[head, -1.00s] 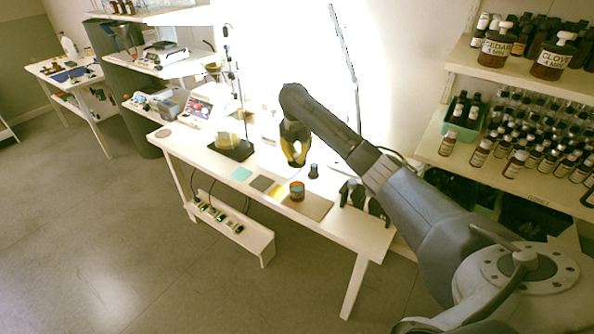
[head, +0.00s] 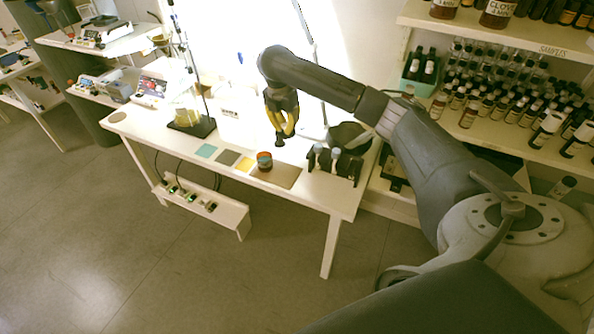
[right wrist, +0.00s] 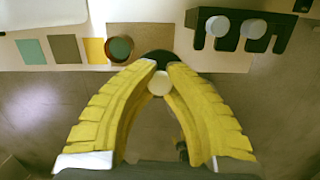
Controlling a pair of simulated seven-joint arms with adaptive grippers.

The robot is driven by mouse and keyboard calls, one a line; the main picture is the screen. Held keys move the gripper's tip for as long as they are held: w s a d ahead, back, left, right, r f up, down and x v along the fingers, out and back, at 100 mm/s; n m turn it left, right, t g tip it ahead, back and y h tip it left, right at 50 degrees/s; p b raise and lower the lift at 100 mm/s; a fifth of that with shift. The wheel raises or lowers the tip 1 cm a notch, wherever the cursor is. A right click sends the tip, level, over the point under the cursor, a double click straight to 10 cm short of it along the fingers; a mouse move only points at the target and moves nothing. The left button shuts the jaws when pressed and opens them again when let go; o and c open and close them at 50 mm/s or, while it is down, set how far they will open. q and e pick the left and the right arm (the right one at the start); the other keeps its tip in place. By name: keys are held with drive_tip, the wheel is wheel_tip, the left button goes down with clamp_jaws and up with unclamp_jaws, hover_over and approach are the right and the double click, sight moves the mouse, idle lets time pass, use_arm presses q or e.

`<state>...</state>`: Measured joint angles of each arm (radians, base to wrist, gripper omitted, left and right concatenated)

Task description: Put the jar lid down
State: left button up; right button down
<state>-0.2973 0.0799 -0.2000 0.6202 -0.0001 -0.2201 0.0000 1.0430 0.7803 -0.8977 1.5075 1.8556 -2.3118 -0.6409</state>
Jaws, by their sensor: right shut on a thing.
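My right gripper (head: 281,134) has its yellow fingers closed on a small dark piece with a pale round top, which looks like the jar lid (head: 280,141). In the right wrist view the pale top (right wrist: 159,83) shows between the fingers, with the dark part at the fingertips. The lid is at the tabletop behind and right of an open amber jar (head: 264,161). I cannot tell whether it touches the table. The jar stands on a brown mat (head: 285,175). My left gripper is not in view.
A black rack (head: 343,168) with pale-topped pieces stands right of the mat. Teal (head: 206,151), dark and yellow (head: 244,164) squares lie to the left. A stand with a dark base (head: 190,128) is farther left. Bottle shelves (head: 490,125) fill the right.

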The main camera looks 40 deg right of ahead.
sight(287, 175)
drive_tip(key=shift+s+a+f+m, duration=0.1)
drive_tip(key=shift+s+a+m, duration=0.1)
drive_tip(key=shift+m, duration=0.2)
drive_tip(key=shift+a+f+m, duration=0.15)
drive_tip(key=shift+a+m, duration=0.05)
drive_tip(key=shift+m, duration=0.2)
wheel_tip(287, 175, down, 20)
drive_tip(key=shift+r, duration=0.1)
idle(0.3)
drive_tip(key=c, duration=1.5)
unclamp_jaws()
